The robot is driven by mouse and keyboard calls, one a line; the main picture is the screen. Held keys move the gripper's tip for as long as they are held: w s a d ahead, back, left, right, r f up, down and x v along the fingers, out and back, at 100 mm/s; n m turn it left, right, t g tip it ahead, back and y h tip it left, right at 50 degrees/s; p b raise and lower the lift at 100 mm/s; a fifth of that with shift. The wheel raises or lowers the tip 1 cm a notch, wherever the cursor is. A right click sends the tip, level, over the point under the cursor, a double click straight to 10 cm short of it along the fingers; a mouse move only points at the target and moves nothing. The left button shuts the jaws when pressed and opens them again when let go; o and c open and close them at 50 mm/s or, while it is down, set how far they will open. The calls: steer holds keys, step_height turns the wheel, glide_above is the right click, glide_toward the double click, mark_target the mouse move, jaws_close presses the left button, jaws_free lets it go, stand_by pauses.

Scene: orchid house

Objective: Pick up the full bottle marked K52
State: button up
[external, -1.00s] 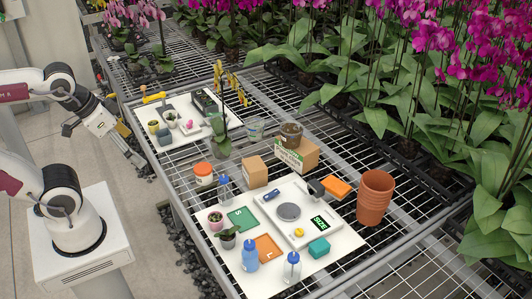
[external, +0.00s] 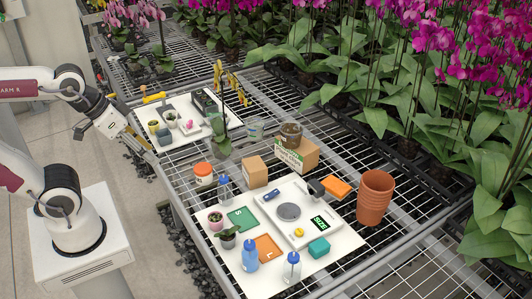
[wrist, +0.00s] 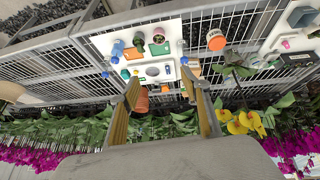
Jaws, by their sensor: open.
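A blue bottle (external: 250,257) stands upright at the front of the near white mat. A clear bottle with a blue cap (external: 291,268) stands to its right. Another clear, blue-capped bottle (external: 224,188) stands at the mat's back left. No K52 mark is readable on any of them, and their fill is hard to tell. In the wrist view, the blue bottle (wrist: 118,48) is seen at upper left. My gripper (external: 146,147) hangs beside the bench's left edge, away from all bottles. Its fingers (wrist: 160,82) are apart with nothing held between them.
The near mat (external: 333,248) holds a scale, green and orange cards, small plants and a teal box (external: 319,247). Cardboard boxes (external: 254,172), an orange-lidded jar (external: 203,173) and stacked terracotta pots (external: 375,196) stand around. Orchids line the back.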

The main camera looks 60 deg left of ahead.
steer(key=w+d+f+n+t+h, duration=0.1)
steer(key=w+d+f+n+h, duration=0.15)
steer(key=w+d, duration=0.85)
steer(key=n+t, duration=0.1)
steer(key=n, duration=0.4)
glide_above(245, 252)
steer(key=a, duration=0.1)
step_height(245, 252, down, 8)
step_height(245, 252, down, 6)
steer(key=n+y, duration=0.2)
steer(key=y, duration=0.1)
steer(key=s+a+f+n+y, duration=0.3)
steer(key=s+a+f+y, duration=0.2)
steer(key=f, duration=0.2)
steer(key=d+f+m+t, duration=0.1)
steer(key=m+t, duration=0.2)
steer(key=d+f+m+t, duration=0.1)
steer(key=d+m+t, duration=0.1)
steer(key=m+t, duration=0.1)
steer(key=d+f+m+t, duration=0.1)
steer(key=d+m+t, duration=0.1)
steer(key=m, duration=0.1)
steer(key=shift+s+f+t, duration=0.25)
steer(key=shift+t, duration=0.15)
steer(key=shift+s+d+f+m+t+h, duration=0.15)
steer(key=shift+d+m+t+h, duration=0.15)
steer(key=shift+d+m+h, duration=0.2)
steer(key=shift+s+d+f+m+t+h, duration=0.15)
steer(key=shift+d+m+t+h, duration=0.2)
steer(key=shift+d+m, duration=0.15)
